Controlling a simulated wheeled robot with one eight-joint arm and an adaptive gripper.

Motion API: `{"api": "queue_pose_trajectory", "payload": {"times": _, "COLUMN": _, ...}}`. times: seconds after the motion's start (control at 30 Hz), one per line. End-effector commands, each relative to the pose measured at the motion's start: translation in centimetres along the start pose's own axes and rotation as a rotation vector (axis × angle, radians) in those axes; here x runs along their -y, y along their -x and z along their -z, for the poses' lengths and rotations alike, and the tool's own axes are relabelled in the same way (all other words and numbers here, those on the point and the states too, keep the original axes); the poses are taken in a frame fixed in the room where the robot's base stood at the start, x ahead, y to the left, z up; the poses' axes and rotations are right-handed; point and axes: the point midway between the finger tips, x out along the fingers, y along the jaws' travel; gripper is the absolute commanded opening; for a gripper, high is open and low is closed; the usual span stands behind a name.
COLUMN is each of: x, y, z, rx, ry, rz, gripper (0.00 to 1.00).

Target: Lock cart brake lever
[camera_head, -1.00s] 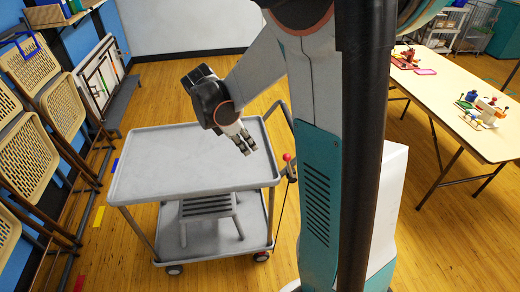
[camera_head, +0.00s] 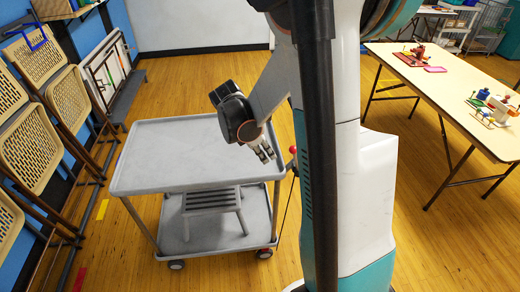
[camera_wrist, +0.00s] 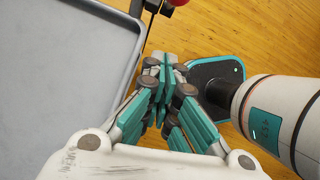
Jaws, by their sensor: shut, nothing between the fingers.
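The grey two-shelf cart (camera_head: 150,165) stands left of my arm. Its brake lever shows as a thin dark rod with a red knob (camera_head: 292,150) at the cart's right side. In the wrist view a red knob (camera_wrist: 178,3) is at the top edge, right of the cart's tray rim (camera_wrist: 140,45). My gripper (camera_head: 266,155) is shut and empty, pointing down over the tray's right edge, just left of the knob. In the wrist view my gripper's fingertips (camera_wrist: 164,68) are below that knob.
A grey step stool (camera_head: 212,200) sits on the cart's lower shelf. Folding chairs (camera_head: 45,105) lean along the left wall. A long table (camera_head: 450,90) with craft things stands at the right. Wooden floor is open around the cart's front.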

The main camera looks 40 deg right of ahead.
Motion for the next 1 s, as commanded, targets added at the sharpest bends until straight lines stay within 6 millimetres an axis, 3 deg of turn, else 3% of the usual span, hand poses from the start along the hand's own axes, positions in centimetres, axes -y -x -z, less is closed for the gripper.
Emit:
{"api": "queue_pose_trajectory", "payload": {"times": 0.03, "x": 0.0, "y": -1.3, "z": 0.1, "rx": 0.0, "ry": -0.001, "rz": 0.001, "gripper": 0.0}}
{"api": "queue_pose_trajectory", "payload": {"times": 0.13, "x": 0.0, "y": -1.2, "z": -1.8, "rx": 0.0, "ry": -0.004, "rz": 0.001, "gripper": 0.0}}
{"api": "queue_pose_trajectory", "payload": {"times": 0.33, "x": 0.0, "y": -1.5, "z": -3.6, "rx": 0.0, "ry": -0.001, "rz": 0.001, "gripper": 0.0}}
{"api": "queue_pose_trajectory", "payload": {"times": 1.0, "x": 0.2, "y": -1.4, "z": -4.6, "rx": -0.037, "ry": -0.005, "rz": -0.006, "gripper": 0.0}}
